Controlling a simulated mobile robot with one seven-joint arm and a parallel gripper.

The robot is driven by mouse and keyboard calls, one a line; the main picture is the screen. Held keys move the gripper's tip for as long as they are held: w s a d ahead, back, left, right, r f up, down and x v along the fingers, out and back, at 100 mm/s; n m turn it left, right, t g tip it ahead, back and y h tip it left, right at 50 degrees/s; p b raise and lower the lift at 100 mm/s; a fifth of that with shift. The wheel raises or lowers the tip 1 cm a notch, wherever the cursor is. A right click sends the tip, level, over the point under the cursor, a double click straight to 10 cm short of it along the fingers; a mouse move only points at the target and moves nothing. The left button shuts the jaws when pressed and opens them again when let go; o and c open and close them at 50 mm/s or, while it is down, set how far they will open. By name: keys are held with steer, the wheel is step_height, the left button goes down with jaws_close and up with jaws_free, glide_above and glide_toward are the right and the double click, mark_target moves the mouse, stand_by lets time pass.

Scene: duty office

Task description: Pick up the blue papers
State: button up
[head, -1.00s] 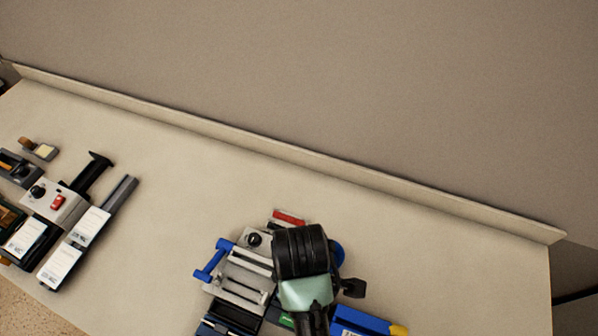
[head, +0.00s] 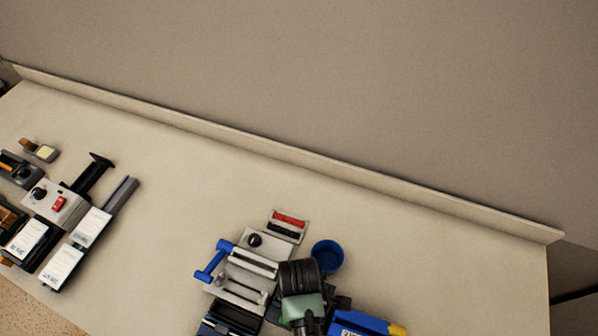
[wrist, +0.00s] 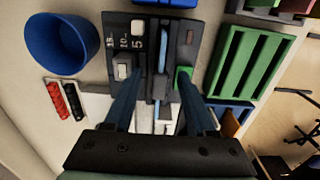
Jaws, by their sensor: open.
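A thin light-blue edge, which looks like the blue papers (wrist: 163,45), stands upright in a slot of a dark device (wrist: 183,35) in the wrist view. My gripper (wrist: 160,85) is open, with its two dark-blue fingers pointing at the device, one on each side of the line of the papers. Nothing is seen held between the fingers. Whether the fingertips reach down beside the papers, I cannot tell. In the head view my dark wrist covers this spot, and the papers are hidden.
A blue cup (head: 327,256) and a tray with red and black items (head: 288,226) stand close behind. A grey device with a blue handle (head: 243,272) is to the left, a blue and yellow item (head: 365,324) to the right. The table's middle is clear.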

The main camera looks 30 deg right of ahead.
steer(key=shift+f, duration=0.1)
steer(key=shift+c, duration=0.3)
jaws_close()
